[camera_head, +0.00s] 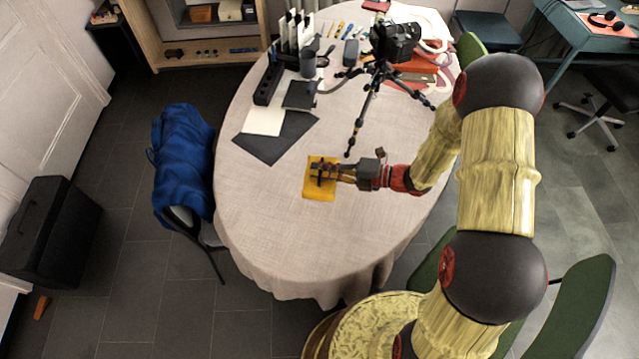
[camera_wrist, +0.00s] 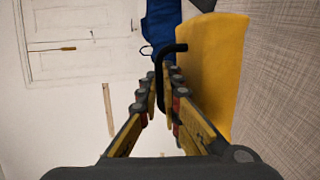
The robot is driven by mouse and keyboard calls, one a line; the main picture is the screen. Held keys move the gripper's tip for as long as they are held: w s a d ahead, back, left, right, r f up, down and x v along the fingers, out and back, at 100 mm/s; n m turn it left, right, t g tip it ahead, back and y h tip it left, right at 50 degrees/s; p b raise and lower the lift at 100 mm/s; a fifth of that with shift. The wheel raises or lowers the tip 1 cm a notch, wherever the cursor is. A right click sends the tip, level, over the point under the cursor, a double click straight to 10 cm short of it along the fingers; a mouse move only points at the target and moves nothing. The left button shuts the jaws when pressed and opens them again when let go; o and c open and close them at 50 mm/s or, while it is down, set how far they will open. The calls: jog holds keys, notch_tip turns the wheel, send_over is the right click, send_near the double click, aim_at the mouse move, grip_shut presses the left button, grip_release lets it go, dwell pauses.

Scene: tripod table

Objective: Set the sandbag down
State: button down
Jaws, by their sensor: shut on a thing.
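The sandbag (camera_head: 319,191) is a flat yellow pad at the middle of the tablecloth-covered table (camera_head: 290,235). My gripper (camera_head: 325,172) reaches in from the right, over the bag. In the wrist view, the sandbag (camera_wrist: 212,62) lies beside the fingers, with the cloth close behind it. My gripper (camera_wrist: 163,90) is shut on the bag's black bent handle (camera_wrist: 168,47) there. The fingertips hide part of the handle. I cannot tell whether the bag touches the cloth or hangs just above it.
A camera on a black tripod (camera_head: 366,105) stands behind the bag, one leg near it. Dark and white sheets (camera_head: 275,140) and desk items lie at the back left. A chair with a blue jacket (camera_head: 182,160) is left of the table. The front of the table is clear.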

aim_at(321, 184)
jog(key=s+g, duration=0.1)
jog(key=s+f+n+g, duration=0.1)
jog(key=s+f+n+y, duration=0.1)
jog(key=shift+s+a+f+g, duration=0.15)
jog(key=shift+s+a+g, duration=0.2)
jog(key=shift+a+g, duration=0.05)
notch_tip(321, 184, down, 7)
jog(key=b, duration=0.8)
jog(key=shift+r, duration=0.2)
jog(key=shift+f, duration=0.55)
jog(key=c, duration=2)
grip_release()
jog(key=shift+c, duration=0.2)
jog(key=shift+o, duration=0.6)
jog(key=shift+s+f, duration=0.1)
jog(key=v, duration=1.2)
